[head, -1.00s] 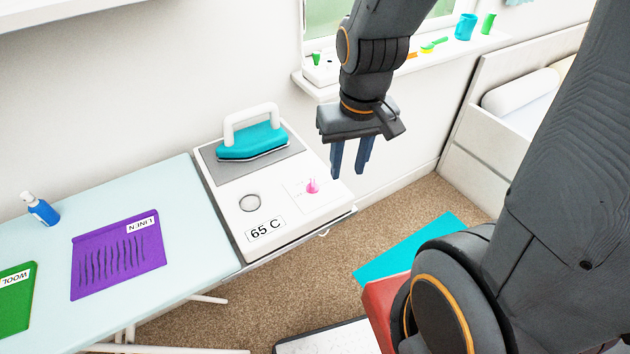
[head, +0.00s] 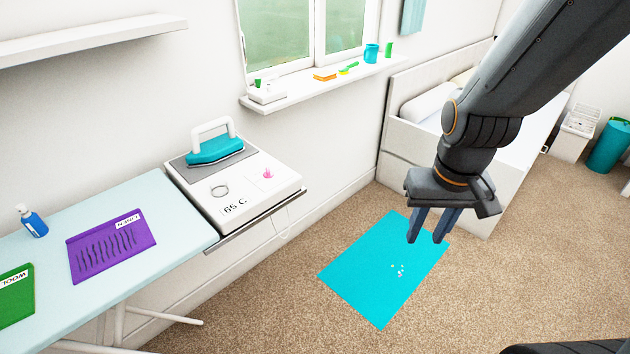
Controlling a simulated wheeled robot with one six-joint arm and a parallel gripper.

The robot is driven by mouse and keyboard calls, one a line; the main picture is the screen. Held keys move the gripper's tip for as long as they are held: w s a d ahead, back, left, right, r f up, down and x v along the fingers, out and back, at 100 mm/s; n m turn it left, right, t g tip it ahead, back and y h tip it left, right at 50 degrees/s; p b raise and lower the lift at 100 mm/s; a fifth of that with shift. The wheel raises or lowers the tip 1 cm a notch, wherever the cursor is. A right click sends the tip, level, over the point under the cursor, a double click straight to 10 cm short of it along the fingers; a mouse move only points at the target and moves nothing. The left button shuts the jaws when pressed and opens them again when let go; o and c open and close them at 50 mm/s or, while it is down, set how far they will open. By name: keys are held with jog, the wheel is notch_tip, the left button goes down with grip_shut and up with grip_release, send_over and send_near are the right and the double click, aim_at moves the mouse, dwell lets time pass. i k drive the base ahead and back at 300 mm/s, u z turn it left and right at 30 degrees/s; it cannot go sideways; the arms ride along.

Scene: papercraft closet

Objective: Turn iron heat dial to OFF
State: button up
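The teal iron (head: 216,149) with a white handle rests on a grey plate on top of the white iron station (head: 245,190). A pink dial (head: 268,173) sits on the station's top at the right; its exact setting is too small to read. A label reading 65 C (head: 235,207) is at the front, near a round grey ring (head: 220,191). My gripper (head: 427,239) hangs fingers down over the floor, well right of the station. Its two blue-grey fingers are apart with nothing between them.
The ironing board (head: 175,225) holds a purple LINEN cloth (head: 108,248), a green WOOL cloth (head: 14,297) and a blue bottle (head: 34,222). A cyan mat (head: 360,275) with small bits lies on the floor. A window sill (head: 310,88) and a white bed (head: 400,150) stand behind.

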aim_at(266, 175)
jog(key=u, duration=0.85)
jog(key=i, duration=0.7)
jog(key=u, duration=0.15)
